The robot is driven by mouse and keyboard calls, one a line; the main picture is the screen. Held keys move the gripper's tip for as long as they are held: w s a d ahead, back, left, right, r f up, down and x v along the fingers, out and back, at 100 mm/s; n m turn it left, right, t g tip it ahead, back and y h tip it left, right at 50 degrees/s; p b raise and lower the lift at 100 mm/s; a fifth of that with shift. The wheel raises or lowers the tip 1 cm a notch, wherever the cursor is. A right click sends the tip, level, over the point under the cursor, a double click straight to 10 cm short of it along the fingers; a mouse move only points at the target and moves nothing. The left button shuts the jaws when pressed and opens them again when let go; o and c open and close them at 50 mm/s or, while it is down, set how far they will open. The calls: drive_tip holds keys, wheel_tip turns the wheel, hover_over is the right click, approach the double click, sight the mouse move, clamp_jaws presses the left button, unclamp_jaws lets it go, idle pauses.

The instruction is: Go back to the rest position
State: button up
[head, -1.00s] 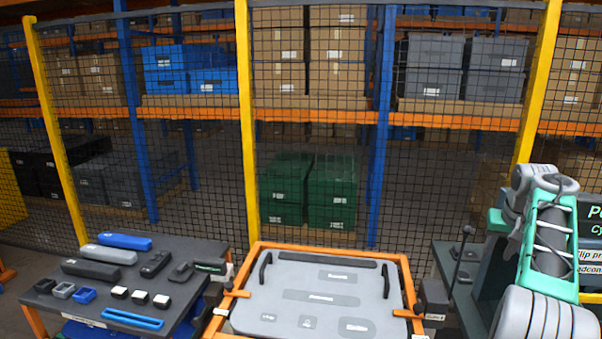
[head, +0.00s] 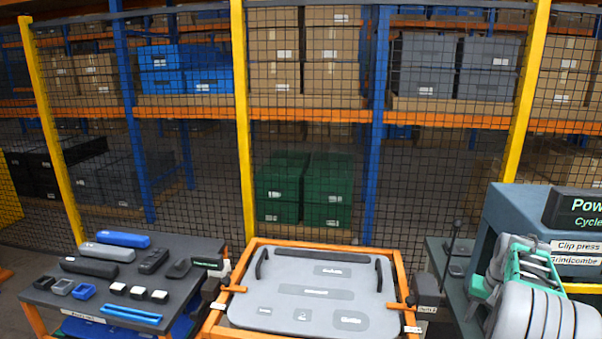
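My arm shows at the lower right of the head view, its grey and green links folded low in front of the press housing. The gripper at its end does not show, so I cannot see its fingers or whether it holds anything. The orange-framed fixture (head: 250,252) with its grey plate (head: 290,270) stands at the bottom middle, to the left of my arm. No part of my arm lies over the plate.
A dark table (head: 200,262) at left holds several grey, black, white and blue parts. The press (head: 520,212) with a sign stands at right, close to my arm. A dark post (head: 452,240) rises beside it. A mesh fence (head: 310,150) closes off the shelves behind.

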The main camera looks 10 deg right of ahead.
drive_tip(key=s+a+f+n+b, duration=0.1)
drive_tip(key=s+a, duration=0.5)
drive_tip(key=a, duration=0.4)
drive_tip(key=s+a+n+b, duration=0.1)
drive_tip(key=s+a, duration=0.5)
drive_tip(key=a, duration=0.4)
drive_tip(key=s+a+f+n+b, duration=0.1)
drive_tip(key=s+a, duration=0.5)
drive_tip(key=a, duration=0.5)
drive_tip(key=w+a+r+n+t+b, duration=0.1)
drive_tip(key=w+a+r+n+t, duration=0.1)
drive_tip(key=a+r+n, duration=0.2)
drive_tip(key=a+r, duration=0.2)
drive_tip(key=a, duration=0.2)
drive_tip(key=shift+w+a+r+t, duration=0.3)
drive_tip(key=shift+r, duration=0.05)
